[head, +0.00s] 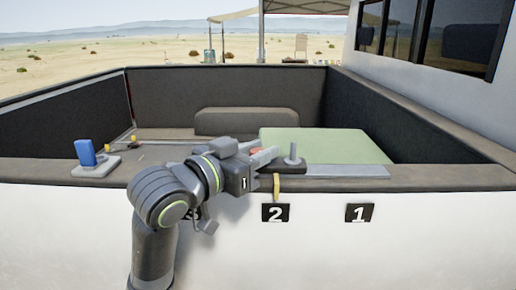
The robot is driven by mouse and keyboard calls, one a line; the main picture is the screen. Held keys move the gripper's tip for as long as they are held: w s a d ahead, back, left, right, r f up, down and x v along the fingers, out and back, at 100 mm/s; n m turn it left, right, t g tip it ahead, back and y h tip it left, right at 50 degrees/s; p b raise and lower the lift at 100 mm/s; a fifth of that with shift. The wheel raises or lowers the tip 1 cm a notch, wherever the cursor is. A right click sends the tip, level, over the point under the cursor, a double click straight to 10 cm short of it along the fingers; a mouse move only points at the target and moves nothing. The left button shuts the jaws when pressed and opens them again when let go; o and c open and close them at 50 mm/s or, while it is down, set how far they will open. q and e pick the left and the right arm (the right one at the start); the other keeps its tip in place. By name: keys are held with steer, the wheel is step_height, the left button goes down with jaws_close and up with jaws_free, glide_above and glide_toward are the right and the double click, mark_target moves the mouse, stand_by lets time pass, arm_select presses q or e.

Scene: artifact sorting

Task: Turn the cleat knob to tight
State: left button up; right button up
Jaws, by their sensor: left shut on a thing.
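My left gripper (265,159) reaches in over the truck bed's near rim, its jaws pointing right. It is shut on a small red part (262,150), mostly hidden by the fingers; I cannot tell for sure whether this is the cleat knob or which way it is turned. Just right of the fingertips, a grey upright post (292,154) stands on a flat base on the rim. A yellow strap (276,186) hangs over the rim below it, above the plate marked 2 (275,213). My right gripper is not in view.
A blue block on a grey base (85,153) stands on the rim at left. A pale green panel (335,146) lies in the bed behind the gripper. A plate marked 1 (359,213) is at right; another plate is partly hidden by my arm. The right rim is clear.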

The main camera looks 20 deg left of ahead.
arm_select(q)
steer(key=shift+m+g+h, duration=1.1)
steer(key=shift+m+h, duration=0.2)
steer(key=shift+h, duration=0.5)
steer(key=o, duration=0.9)
steer(key=shift+w, duration=0.1)
steer(key=shift+o, duration=0.2)
